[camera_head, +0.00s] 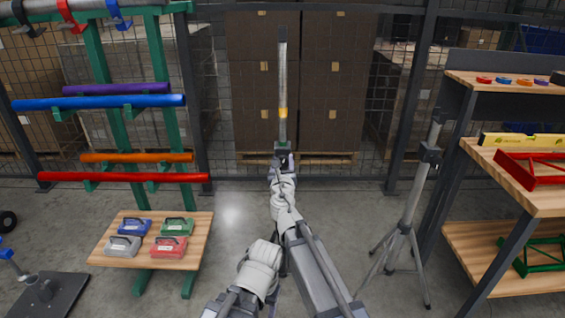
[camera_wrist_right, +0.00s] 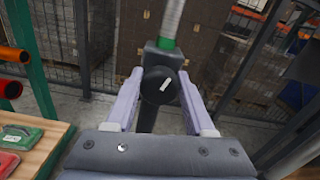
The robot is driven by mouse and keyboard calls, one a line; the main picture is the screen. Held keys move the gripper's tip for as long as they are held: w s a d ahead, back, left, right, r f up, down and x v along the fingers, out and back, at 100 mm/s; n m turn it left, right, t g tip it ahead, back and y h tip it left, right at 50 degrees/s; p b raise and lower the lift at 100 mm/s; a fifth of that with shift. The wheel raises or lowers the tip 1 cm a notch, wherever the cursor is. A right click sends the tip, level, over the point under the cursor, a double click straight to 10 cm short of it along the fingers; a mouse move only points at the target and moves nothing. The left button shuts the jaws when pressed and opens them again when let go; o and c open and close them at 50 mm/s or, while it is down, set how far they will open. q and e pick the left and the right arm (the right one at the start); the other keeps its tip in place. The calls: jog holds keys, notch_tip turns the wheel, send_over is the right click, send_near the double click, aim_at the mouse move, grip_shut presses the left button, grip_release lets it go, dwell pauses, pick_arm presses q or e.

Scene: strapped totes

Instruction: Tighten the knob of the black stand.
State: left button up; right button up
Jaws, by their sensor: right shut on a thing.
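The stand in front of me has a silver pole (camera_head: 282,80) with an orange band and a dark top. In the right wrist view, its dark clamp block (camera_wrist_right: 163,57) carries a round black knob (camera_wrist_right: 154,88) with a slanted white mark. My right gripper (camera_head: 283,157) is at the clamp, and its pale fingers (camera_wrist_right: 158,92) are shut on the knob from both sides. The knob is hidden behind the gripper in the head view, and the stand's foot is hidden behind my arm. My left gripper is not in view.
A grey tripod stand (camera_head: 411,200) is at the right, beside a wooden shelf (camera_head: 505,170). At the left are a rack with coloured bars (camera_head: 97,102) and a low wooden table (camera_head: 110,250) with several coloured cases. A mesh fence stands behind.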

grip_shut()
